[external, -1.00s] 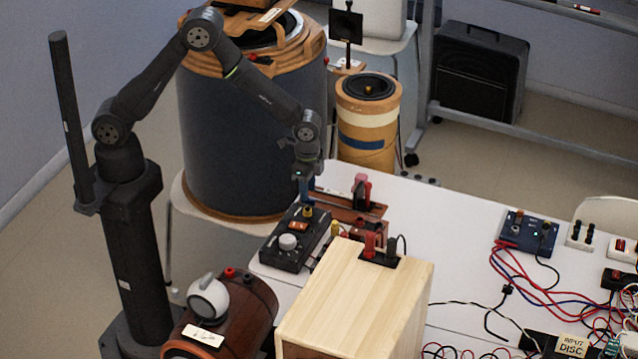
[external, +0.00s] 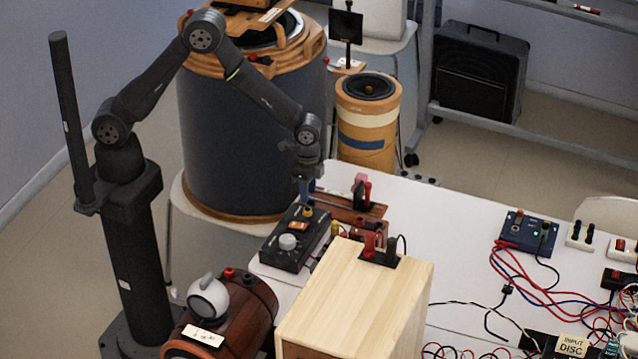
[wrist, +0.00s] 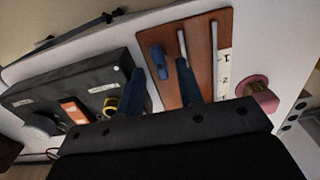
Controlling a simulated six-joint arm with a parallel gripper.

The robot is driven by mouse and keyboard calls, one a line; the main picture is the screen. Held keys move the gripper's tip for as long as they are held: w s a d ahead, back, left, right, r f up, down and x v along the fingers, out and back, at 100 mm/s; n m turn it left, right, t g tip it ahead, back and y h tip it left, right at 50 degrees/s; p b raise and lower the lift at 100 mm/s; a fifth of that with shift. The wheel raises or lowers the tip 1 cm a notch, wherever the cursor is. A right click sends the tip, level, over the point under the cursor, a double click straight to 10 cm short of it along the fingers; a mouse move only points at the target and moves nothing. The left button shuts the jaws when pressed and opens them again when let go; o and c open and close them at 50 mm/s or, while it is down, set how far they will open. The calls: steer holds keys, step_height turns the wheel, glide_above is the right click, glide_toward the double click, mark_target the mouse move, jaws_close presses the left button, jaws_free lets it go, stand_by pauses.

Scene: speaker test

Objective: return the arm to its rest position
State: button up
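My gripper (external: 305,190) points down just above the black control box (external: 290,238) and the wooden board at the table's far left corner. In the wrist view, my blue fingers (wrist: 165,82) stand apart, with the brown board (wrist: 212,30) visible between and beyond them. Nothing shows held between them. The black box (wrist: 68,78) is left of the fingers, with an orange switch and a yellow terminal (wrist: 110,106) close to the left finger. Whether the fingertips touch anything is hard to tell.
The large dark cylinder (external: 235,140) stands behind the arm, with a smaller tan speaker cylinder (external: 367,140) to its right. A pale wooden box (external: 350,295) and a brown wooden cylinder (external: 250,310) are in front. Cables and a blue box (external: 527,231) lie at right. The middle of the white table (external: 455,225) is clear.

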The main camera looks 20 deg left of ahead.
step_height(320, 180, up, 16)
steer(key=f, duration=0.1)
step_height(320, 180, down, 17)
steer(key=shift+f, duration=0.1)
steer(key=shift+n, duration=0.5)
step_height(320, 180, up, 18)
steer(key=f, duration=0.1)
steer(key=f+n, duration=0.3)
steer(key=f, duration=0.2)
steer(key=f+n, duration=0.2)
steer(key=f, duration=0.4)
steer(key=f+n, duration=0.3)
steer(key=f, duration=0.2)
steer(key=shift+a+f+n, duration=0.2)
steer(key=shift+f+n, duration=0.05)
steer(key=shift+n, duration=0.05)
steer(key=shift+d+f, duration=0.2)
steer(key=shift+f, duration=0.15)
steer(key=shift+r+m, duration=0.2)
steer(key=shift+m, duration=0.2)
